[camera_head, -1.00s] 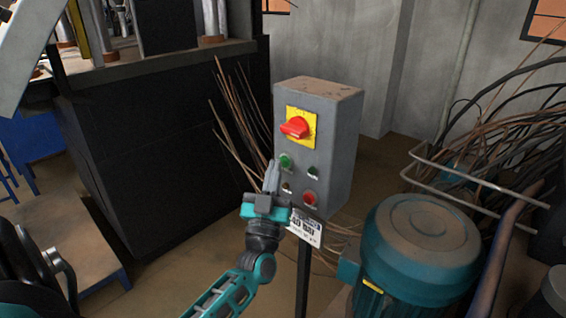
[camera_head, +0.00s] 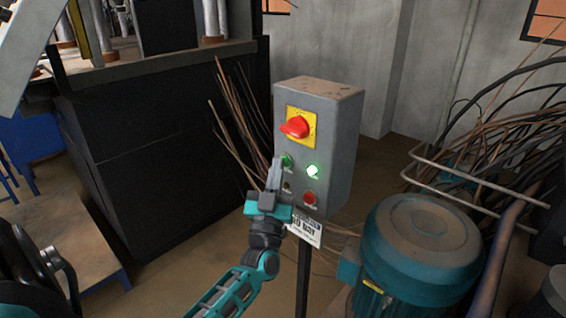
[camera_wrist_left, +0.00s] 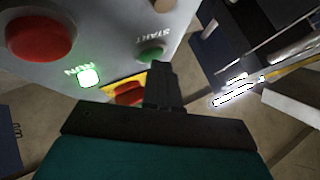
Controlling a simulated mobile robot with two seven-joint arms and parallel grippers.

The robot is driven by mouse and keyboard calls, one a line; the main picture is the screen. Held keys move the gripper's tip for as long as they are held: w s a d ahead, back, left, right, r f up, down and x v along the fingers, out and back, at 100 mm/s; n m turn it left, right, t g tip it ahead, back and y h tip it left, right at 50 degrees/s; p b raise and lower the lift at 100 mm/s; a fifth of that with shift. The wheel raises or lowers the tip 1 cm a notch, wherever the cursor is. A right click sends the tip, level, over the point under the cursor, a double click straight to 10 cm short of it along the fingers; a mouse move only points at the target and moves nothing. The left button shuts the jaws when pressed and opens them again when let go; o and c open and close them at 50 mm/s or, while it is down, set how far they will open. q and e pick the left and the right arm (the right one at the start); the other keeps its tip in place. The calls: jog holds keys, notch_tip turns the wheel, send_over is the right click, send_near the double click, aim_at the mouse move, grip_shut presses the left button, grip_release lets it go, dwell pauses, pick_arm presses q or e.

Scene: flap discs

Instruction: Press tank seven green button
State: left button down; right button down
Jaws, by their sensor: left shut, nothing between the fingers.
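A grey control box (camera_head: 335,140) stands on a post. It carries a red rotary switch (camera_head: 296,127) on a yellow plate, a green button (camera_head: 287,160), a lit green lamp (camera_head: 313,171) and a red button (camera_head: 309,198). My left gripper (camera_head: 277,165) is shut and empty, its tips at the green button and partly covering it. In the left wrist view the green button (camera_wrist_left: 150,54), marked START, sits right at the shut fingertips (camera_wrist_left: 159,68). The lamp (camera_wrist_left: 89,78), marked RUN, glows there. I cannot tell whether the button is pressed in. My right gripper is not in view.
A teal motor (camera_head: 423,245) stands right of the box, with a metal rail and tangled cables (camera_head: 510,140) behind it. A large dark machine (camera_head: 165,145) fills the left. Thin rods (camera_head: 233,120) rise behind the box's left side. A label (camera_head: 305,232) hangs below the box.

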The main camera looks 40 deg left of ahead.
pick_arm(q)
jog(key=shift+s, duration=0.15)
jog(key=shift+s+p, duration=0.45)
jog(key=shift+s, duration=0.3)
jog(key=s, duration=0.1)
jog(key=s+p, duration=0.1)
jog(key=s, duration=0.1)
jog(key=s+p, duration=0.1)
jog(key=s, duration=0.1)
jog(key=shift+a, duration=0.25)
dwell(0.6)
